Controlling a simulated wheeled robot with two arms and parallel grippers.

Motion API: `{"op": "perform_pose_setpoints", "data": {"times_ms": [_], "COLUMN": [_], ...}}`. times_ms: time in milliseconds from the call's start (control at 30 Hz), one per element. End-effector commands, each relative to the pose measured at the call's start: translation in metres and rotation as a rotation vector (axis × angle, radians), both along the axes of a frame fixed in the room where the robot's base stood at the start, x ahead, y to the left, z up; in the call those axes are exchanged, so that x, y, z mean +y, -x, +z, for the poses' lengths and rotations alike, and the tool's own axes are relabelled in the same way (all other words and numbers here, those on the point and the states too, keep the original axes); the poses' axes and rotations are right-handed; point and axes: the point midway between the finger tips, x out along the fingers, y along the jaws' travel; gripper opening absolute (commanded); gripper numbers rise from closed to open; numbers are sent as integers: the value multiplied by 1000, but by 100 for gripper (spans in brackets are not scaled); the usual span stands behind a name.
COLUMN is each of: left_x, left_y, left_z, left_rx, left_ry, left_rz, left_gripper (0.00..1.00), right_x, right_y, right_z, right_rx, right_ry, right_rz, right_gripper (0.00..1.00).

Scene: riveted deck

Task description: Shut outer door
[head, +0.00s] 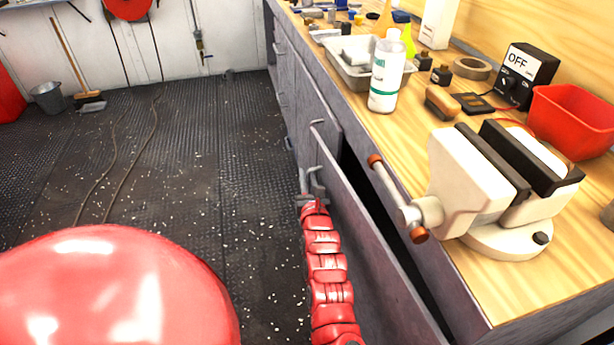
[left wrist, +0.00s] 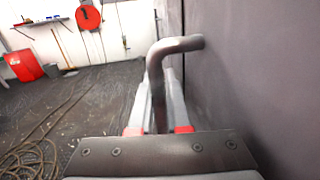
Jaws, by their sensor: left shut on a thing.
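The outer door (head: 365,240) is a grey cabinet door under the workbench. It stands ajar, with a dark gap between it and the bench front. Its bent grey metal handle (left wrist: 172,48) fills the middle of the left wrist view and shows small near the door's far edge in the head view. My left gripper (head: 313,192) is at the handle, on the outer face of the door. Its fingers (left wrist: 159,115) are shut on the handle, one on each side of the bar. The hinge side cannot be made out. My right gripper is in neither view.
The wooden workbench (head: 455,270) carries a white vise (head: 465,185) whose handle overhangs the front edge. A white bottle (head: 385,75), a grey tray (head: 340,68) and a red bin (head: 575,120) stand on it. The dark floor (head: 190,165) left of the door is mostly clear.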

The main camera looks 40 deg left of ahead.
Motion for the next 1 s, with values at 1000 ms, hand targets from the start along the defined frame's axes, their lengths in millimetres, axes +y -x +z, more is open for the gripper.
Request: {"op": "perform_pose_setpoints", "data": {"times_ms": [1000], "left_x": [-35], "left_y": [-49], "left_z": [0], "left_rx": [-2], "left_ry": [0], "left_rz": [-120], "left_gripper": [26], "right_x": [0], "right_y": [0], "right_z": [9], "right_rx": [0], "right_ry": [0], "right_rz": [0], "right_gripper": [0]}}
